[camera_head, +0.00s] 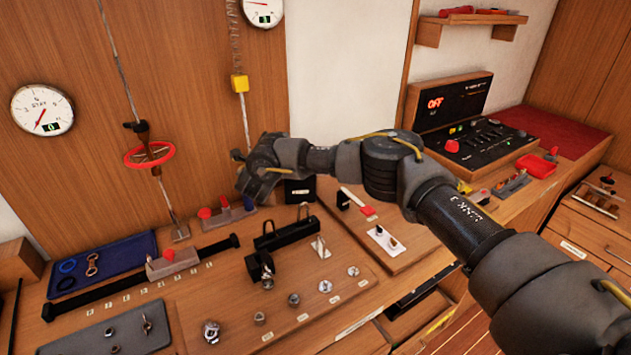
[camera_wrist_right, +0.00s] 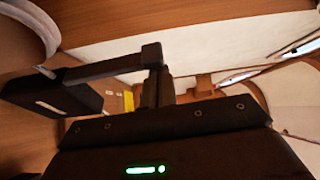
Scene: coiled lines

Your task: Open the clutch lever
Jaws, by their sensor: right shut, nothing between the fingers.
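My right gripper (camera_head: 242,170) reaches in from the right, shut and empty, above the rear of the bench. I cannot tell for sure which part is the clutch lever. A pale lever with a red end (camera_head: 357,201) lies on the wooden board, to the right of the gripper. A grey fitting with red knobs (camera_head: 228,214) is below and left of the gripper. A black box with a white label (camera_head: 300,190) is just right of the gripper and partly hidden by it. In the right wrist view, a dark labelled box (camera_wrist_right: 52,95) is at left. My left gripper is not in view.
A black rail with a red-knobbed slider (camera_head: 168,262) runs along the bench. Small metal fittings (camera_head: 294,299) stand in front. A red ring on a rod (camera_head: 150,154) and a yellow block on a line (camera_head: 239,83) hang near the gripper. A control panel (camera_head: 480,140) is at right.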

